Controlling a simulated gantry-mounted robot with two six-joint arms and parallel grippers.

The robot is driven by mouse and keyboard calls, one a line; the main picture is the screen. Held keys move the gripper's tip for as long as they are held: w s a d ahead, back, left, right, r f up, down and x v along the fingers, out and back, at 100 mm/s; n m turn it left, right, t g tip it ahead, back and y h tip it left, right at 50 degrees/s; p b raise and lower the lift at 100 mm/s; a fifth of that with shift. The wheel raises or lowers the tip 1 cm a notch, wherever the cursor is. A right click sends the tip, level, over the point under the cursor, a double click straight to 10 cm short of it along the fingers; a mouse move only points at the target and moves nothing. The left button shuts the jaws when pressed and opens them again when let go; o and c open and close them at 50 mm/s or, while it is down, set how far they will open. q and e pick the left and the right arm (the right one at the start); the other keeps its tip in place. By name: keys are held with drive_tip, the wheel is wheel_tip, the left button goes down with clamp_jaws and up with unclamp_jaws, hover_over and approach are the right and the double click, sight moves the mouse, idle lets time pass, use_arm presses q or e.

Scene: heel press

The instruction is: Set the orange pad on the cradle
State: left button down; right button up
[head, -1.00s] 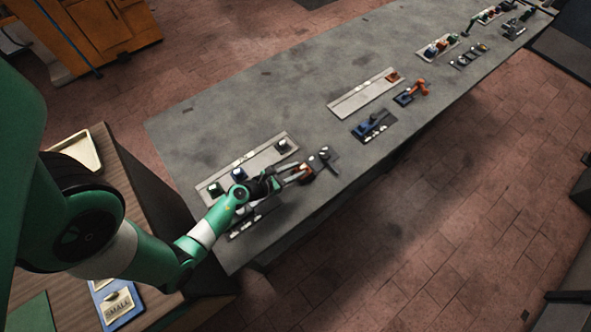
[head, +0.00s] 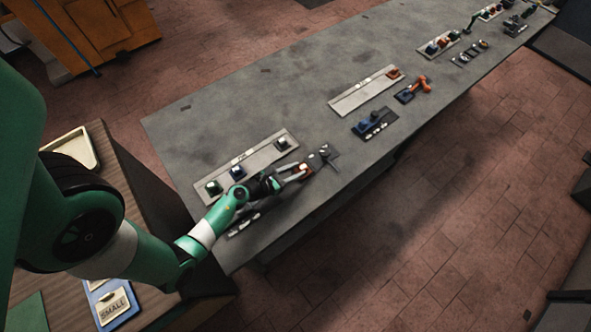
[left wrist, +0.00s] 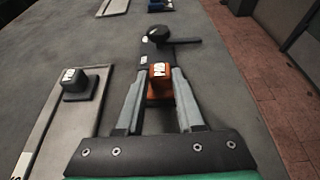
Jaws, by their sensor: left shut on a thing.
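The orange pad (head: 304,171) has a white label on top. It sits between the fingertips of my left gripper (left wrist: 159,82), which is shut on it; the pad also shows in the left wrist view (left wrist: 160,74). A dark press fixture (head: 326,156) with a round black knob (left wrist: 158,33) and a side bar lies just beyond the fingertips. The pad is at the near end of this fixture. I cannot tell which part of it is the cradle, or whether the pad touches it. My right gripper is not in view.
A pale tray (head: 262,160) beside the gripper holds several dark pads, one of them (left wrist: 82,84) close on the left. Farther along the grey table (head: 240,100) stand another tray (head: 350,100), a blue fixture (head: 374,122) and an orange-handled tool (head: 421,84).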

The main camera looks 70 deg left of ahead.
use_arm(q)
drive_tip(key=shift+f, duration=0.2)
drive_tip(key=shift+c, duration=2.3)
unclamp_jaws()
drive_tip(key=p+v, duration=0.1)
drive_tip(key=v, duration=0.9)
drive_tip(key=shift+s+r, duration=0.1)
drive_tip(key=shift+s, duration=0.05)
drive_tip(key=shift+s+d+r, duration=0.3)
drive_tip(key=shift+s, duration=0.25)
